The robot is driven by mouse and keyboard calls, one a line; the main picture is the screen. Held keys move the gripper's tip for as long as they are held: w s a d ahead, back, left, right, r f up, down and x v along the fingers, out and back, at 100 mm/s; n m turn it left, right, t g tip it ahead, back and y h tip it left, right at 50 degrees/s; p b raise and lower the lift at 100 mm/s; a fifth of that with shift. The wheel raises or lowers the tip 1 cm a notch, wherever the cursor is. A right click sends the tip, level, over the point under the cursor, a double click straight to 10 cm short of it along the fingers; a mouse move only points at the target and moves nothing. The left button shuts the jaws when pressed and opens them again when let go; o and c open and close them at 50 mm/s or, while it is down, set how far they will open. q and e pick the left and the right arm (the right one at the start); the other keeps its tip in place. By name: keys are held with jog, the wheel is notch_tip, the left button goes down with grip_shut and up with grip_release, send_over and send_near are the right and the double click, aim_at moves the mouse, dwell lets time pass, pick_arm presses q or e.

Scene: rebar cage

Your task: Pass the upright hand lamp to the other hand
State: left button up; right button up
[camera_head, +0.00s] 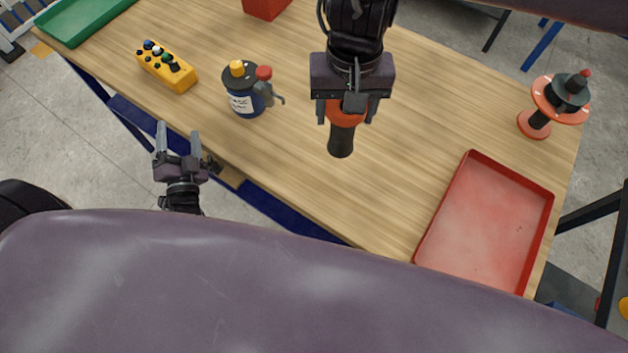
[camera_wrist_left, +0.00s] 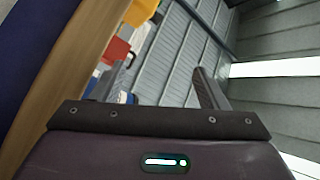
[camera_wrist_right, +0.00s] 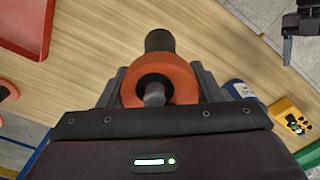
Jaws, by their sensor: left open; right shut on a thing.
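The hand lamp has an orange head and a black handle (camera_head: 341,141). In the head view it is held over the middle of the table, and the arm hides much of it. My right gripper (camera_head: 346,112) is shut on its orange part. In the right wrist view the orange ring (camera_wrist_right: 160,82) sits between the fingers, with the black handle (camera_wrist_right: 160,41) beyond it. My left gripper (camera_head: 178,138) is open and empty at the table's near left edge, well apart from the lamp. In the left wrist view its fingers (camera_wrist_left: 162,88) are spread with nothing between them.
A blue canister (camera_head: 244,90) with a yellow cap and red knob stands between the grippers. A yellow control box (camera_head: 166,68) lies further left. A red tray (camera_head: 425,235) is at the right, an orange-and-black stand (camera_head: 534,125) behind it. A green tray (camera_head: 62,39) is far left.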

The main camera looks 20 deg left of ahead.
aim_at(337, 140)
pick_arm(q)
jog(key=s+d+r+h, duration=0.1)
jog(key=d+h, duration=0.1)
jog(key=d, duration=0.4)
jog(key=s+d+r+h, duration=0.1)
jog(key=d+h, duration=0.1)
jog(key=d, duration=0.5)
jog(key=s+d+r+n+h, duration=0.1)
jog(key=d+r+h, duration=0.1)
jog(key=d, duration=0.5)
jog(key=shift+d+t+h, duration=0.25)
jog(key=shift+t+h, duration=0.05)
jog(key=shift+h, duration=0.2)
pick_arm(e)
jog(key=shift+d, duration=0.1)
pick_arm(q)
jog(key=s+d+r+n+h, duration=0.1)
jog(key=s+d+r+h, duration=0.2)
jog(key=d, duration=0.4)
jog(key=s+d+r+n+h, duration=0.2)
jog(key=d+r, duration=0.3)
jog(key=d, duration=0.1)
jog(key=w, duration=0.4)
jog(key=w+d, duration=0.1)
jog(key=w, duration=0.2)
jog(key=w+d, duration=0.1)
jog(key=w, duration=0.3)
jog(key=shift+w+r, duration=0.15)
jog(key=shift+w, duration=0.15)
jog(key=shift+c, duration=0.2)
